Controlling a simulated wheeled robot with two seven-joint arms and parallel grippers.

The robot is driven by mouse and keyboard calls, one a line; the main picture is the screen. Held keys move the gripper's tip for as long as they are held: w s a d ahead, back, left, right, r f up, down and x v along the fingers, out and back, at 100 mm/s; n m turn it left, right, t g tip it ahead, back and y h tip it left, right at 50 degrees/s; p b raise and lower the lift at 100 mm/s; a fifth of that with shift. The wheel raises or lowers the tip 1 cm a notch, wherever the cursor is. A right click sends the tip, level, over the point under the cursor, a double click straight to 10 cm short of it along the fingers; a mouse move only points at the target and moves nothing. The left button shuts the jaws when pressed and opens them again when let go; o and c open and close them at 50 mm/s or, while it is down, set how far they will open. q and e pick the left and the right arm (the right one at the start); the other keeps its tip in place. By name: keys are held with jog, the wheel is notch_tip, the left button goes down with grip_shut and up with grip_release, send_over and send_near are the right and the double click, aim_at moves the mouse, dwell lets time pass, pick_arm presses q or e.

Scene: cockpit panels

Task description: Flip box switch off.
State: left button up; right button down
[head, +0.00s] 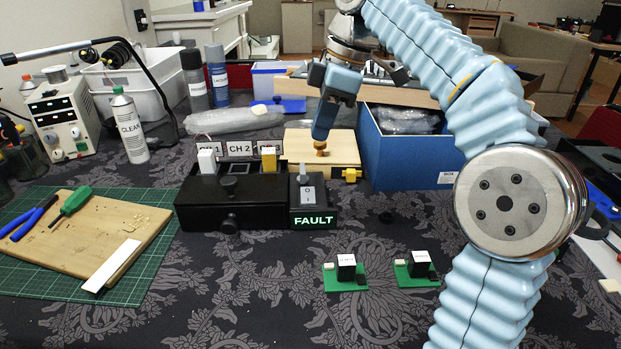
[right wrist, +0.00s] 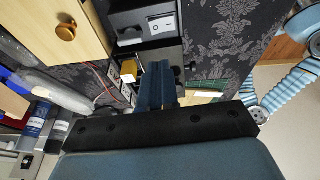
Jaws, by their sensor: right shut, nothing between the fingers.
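The box switch is a light grey rocker (head: 307,193) marked I and O. It sits on top of a small black box (head: 298,207) whose front carries a lit green FAULT sign (head: 313,220). The rocker also shows in the right wrist view (right wrist: 163,24), beyond my fingertips. Which side of it is pressed, I cannot tell. My right gripper (head: 321,136) points down behind and above the switch, near a brass knob (head: 320,148). Its fingers (right wrist: 156,66) are together and empty, apart from the switch. My left gripper is out of view.
A black channel unit (head: 203,211) with white and yellow plugs adjoins the switch box on the left. A wooden box (head: 345,148) and a blue bin (head: 408,165) stand behind. Two green circuit boards (head: 345,278) lie in front. A cutting board (head: 100,225) lies left.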

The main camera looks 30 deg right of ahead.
jog(key=b, duration=0.2)
send_near(306, 190)
jog(key=x, duration=0.5)
jog(key=shift+a, duration=0.35)
jog(key=shift+w+f, duration=0.1)
jog(key=shift+f, duration=0.45)
jog(key=shift+f, duration=0.1)
jog(key=shift+w+d+f, duration=0.15)
jog(key=shift+w+f, duration=0.05)
jog(key=shift+f, duration=0.05)
